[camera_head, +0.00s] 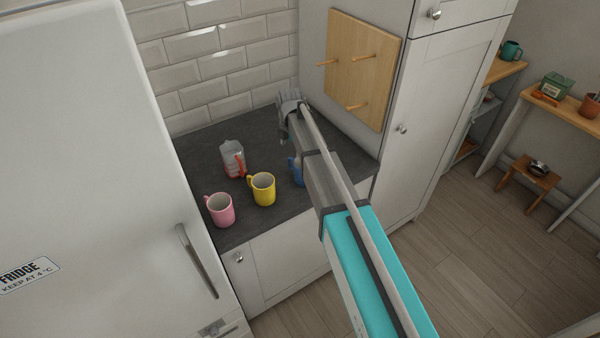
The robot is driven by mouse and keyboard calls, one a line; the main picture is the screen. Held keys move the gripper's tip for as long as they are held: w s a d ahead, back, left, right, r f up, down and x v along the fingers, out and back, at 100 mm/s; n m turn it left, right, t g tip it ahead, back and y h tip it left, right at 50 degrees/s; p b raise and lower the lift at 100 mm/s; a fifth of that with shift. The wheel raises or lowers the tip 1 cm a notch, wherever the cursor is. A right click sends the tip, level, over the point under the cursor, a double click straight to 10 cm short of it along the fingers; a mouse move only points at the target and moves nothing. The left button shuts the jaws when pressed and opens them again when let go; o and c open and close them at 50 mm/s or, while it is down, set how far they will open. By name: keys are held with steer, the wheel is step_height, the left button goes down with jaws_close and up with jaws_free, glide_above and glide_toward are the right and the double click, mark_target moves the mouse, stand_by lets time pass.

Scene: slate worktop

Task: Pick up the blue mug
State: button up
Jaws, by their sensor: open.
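The blue mug (297,171) stands on the slate worktop (205,152), mostly hidden behind my arm. Only a blue strip of its left side shows, at the arm's left edge. My gripper (284,138) is over the back right part of the worktop, farther back than the blue mug. Its fingers are small and partly hidden in this view. The gripper is open, and I see nothing held in it.
A yellow mug (264,190), a pink mug (221,211) and a clear jug with a red handle (232,158) stand left of the blue mug. A wooden peg board (373,75) hangs at the right. The fridge (80,150) borders the left side.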

mark_target(291, 159)
steer(key=shift+f, duration=0.2)
steer(key=shift+w+f+b, duration=0.1)
steer(key=shift+f+b, duration=2.35)
steer(key=shift+b, duration=0.1)
steer(key=c, duration=1.3)
